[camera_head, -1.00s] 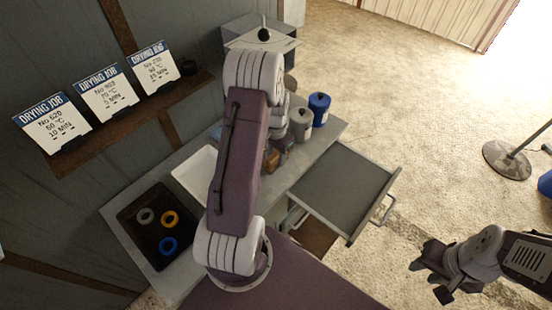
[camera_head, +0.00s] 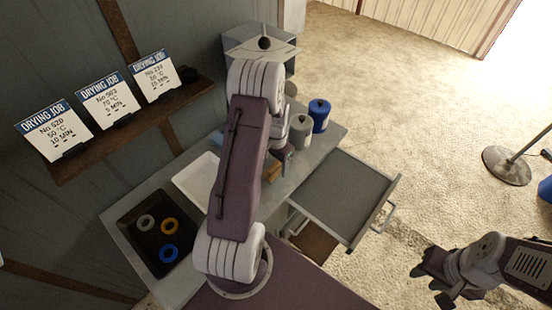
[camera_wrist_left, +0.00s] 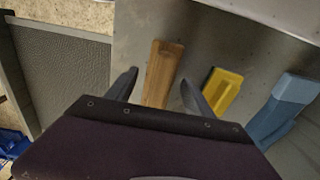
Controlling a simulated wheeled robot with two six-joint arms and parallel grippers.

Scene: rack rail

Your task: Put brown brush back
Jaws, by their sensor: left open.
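The brown brush (camera_wrist_left: 162,72), a long wooden-brown block, lies on the grey counter in the left wrist view. In the head view a bit of it (camera_head: 272,171) shows beside my left arm. My left gripper (camera_wrist_left: 160,95) is open, with its fingers on either side of the brush's near part; I cannot tell whether they touch it. In the head view that gripper is mostly hidden behind its own arm. My right gripper (camera_head: 432,281) is open and empty over the floor at the lower right.
A yellow brush (camera_wrist_left: 222,92) and a blue brush (camera_wrist_left: 285,107) lie right of the brown one. Grey (camera_head: 300,133) and blue (camera_head: 319,115) canisters stand nearby. An open drawer (camera_head: 343,195) juts out. A black tray (camera_head: 140,222) holds rings; a white tray (camera_head: 192,178) is beside it.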

